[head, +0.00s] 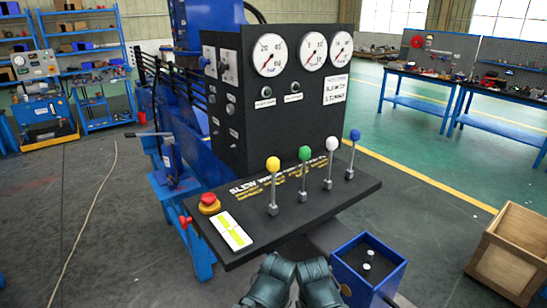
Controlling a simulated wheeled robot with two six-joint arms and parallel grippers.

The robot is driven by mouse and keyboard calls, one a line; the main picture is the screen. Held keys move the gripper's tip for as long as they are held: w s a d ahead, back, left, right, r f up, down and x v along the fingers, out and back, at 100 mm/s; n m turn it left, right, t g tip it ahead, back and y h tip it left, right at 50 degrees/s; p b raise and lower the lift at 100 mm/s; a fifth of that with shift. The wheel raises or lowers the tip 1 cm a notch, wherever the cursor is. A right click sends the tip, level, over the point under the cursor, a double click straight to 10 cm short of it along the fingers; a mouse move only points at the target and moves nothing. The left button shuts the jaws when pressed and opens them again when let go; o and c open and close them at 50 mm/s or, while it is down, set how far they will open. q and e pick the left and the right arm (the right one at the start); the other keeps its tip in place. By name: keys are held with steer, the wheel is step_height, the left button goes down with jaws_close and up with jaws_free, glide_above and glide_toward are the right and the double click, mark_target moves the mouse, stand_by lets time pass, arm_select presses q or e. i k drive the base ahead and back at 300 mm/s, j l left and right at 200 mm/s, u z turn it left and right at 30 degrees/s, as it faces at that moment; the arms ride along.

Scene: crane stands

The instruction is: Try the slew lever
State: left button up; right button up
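The control panel (225,189) is a dark sloping board with four levers in a row. The lever nearest the printed word "SLEW" has a yellow knob (273,164) and stands roughly upright at the left of the row. To its right stand a green-knobbed lever (305,153), a white-knobbed lever (333,143) and a blue-knobbed lever (354,135). Two dark grey parts of my arms show at the bottom centre, below the panel's front edge and apart from the levers. No gripper fingers can be made out.
A red emergency button (208,200) and a white-and-yellow card (231,231) lie on the panel's left end. Three gauges stand on the upright console (261,139) behind. A blue box (369,248) stands below the panel, a wooden crate (513,246) at right. Open floor lies between.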

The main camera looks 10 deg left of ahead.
mark_target(272, 163)
steer(key=k+l, duration=0.15)
steer(key=l, duration=0.2)
steer(key=k+l+z, duration=0.15)
steer(key=l, duration=0.2)
steer(key=k+l, duration=0.15)
steer(key=l, duration=0.25)
steer(key=k+l+z, duration=0.1)
steer(key=l, duration=0.25)
